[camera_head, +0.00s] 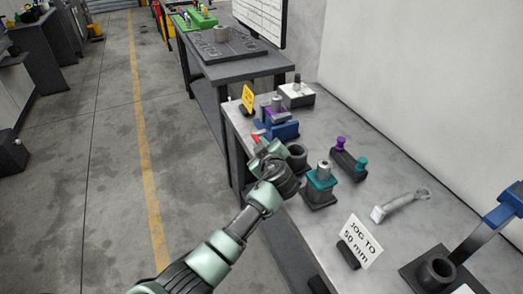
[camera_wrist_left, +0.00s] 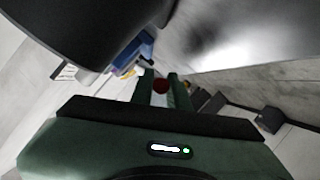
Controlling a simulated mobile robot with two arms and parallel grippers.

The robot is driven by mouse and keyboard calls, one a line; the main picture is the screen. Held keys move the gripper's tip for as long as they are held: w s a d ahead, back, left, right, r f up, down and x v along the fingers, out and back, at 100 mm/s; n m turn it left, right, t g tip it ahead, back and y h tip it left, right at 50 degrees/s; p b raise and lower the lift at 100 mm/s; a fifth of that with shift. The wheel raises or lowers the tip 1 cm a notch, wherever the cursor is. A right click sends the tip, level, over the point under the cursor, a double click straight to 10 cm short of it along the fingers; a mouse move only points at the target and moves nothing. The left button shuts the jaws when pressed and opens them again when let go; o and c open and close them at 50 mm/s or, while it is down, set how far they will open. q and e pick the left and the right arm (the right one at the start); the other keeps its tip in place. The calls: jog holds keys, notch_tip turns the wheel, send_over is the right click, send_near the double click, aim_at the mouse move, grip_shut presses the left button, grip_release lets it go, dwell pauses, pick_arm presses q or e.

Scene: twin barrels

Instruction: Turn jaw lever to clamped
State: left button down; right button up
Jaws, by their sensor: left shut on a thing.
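The red jaw lever (camera_head: 256,139) shows as a small red piece at the left front of a blue clamp block (camera_head: 285,130) on the near bench. My left gripper (camera_head: 264,150) reaches over the bench's left edge to it. In the left wrist view, the lever's round red knob (camera_wrist_left: 160,86) sits between the two green fingers of my left gripper (camera_wrist_left: 161,88), which are shut on it. Blue parts of the clamp (camera_wrist_left: 132,50) show just beyond. The rest of the lever is hidden by the gripper. My right gripper is not in view.
A dark cylinder (camera_head: 297,156) and a teal-topped block (camera_head: 320,186) stand close to my left gripper. A yellow sign (camera_head: 248,99) stands behind the clamp. The floor left of the bench is clear.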

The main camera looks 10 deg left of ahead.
pick_arm(q)
jog(key=shift+f, duration=0.15)
jog(key=c, duration=1.4)
grip_release()
jog(key=shift+o, duration=0.2)
jog(key=shift+s, duration=0.1)
jog(key=shift+s+d, duration=0.2)
jog(key=shift+s, duration=0.1)
jog(key=v, duration=0.3)
jog(key=b+v, duration=0.1)
jog(key=v, duration=0.3)
jog(key=shift+a+r, duration=0.15)
jog(key=shift+r, duration=0.05)
jog(key=shift+f, duration=0.1)
